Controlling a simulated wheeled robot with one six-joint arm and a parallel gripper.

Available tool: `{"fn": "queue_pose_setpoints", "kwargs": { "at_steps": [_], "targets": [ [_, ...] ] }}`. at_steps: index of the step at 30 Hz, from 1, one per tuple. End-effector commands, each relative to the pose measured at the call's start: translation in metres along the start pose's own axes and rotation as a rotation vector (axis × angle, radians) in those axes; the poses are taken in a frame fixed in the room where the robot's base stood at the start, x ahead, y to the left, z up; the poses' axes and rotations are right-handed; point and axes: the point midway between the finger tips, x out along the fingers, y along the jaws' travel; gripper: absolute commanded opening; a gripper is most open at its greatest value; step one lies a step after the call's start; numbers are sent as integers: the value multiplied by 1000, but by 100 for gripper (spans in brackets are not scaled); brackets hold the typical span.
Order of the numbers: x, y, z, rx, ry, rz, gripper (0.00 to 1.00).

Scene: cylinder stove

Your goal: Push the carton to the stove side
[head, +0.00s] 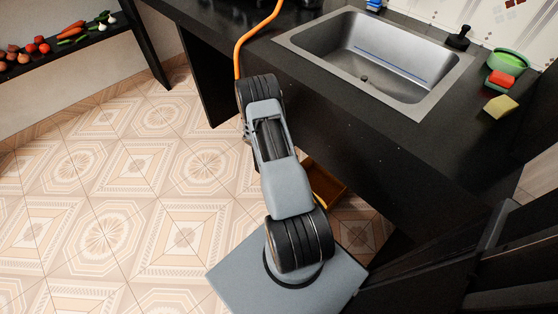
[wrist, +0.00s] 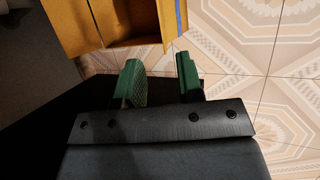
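The carton, an open yellow-orange box with a brown inside, is at the top of the wrist view (wrist: 75,25). In the head view a small part of a similar brown and yellow box (head: 330,186) shows beneath the counter, mostly hidden by my arm and the counter. My gripper (wrist: 159,68) has two green fingers spread apart with nothing between them. They point toward the carton's near edge; I cannot tell whether they touch it. My gripper is hidden in the head view. The stove is not clearly seen; an orange hose (head: 250,38) runs up over the counter toward dark items.
A black counter (head: 350,130) with a steel sink (head: 365,75) stands above the box. A sponge (head: 501,105) and a green bowl (head: 508,62) are at the right. Patterned tile floor (head: 120,200) is clear at left. A vegetable shelf (head: 85,38) is at upper left.

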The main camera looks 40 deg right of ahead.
Motion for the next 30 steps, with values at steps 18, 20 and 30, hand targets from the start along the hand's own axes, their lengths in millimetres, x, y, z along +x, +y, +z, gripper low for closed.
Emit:
{"fn": "queue_pose_setpoints", "kwargs": {
  "at_steps": [18, 20, 30],
  "targets": [
    [97, -2, 0, 0, -2, -1, 34],
    [105, -1, 0, 1, -1, -2, 34],
    [133, -1, 0, 0, -1, 0, 34]
  ]
}}
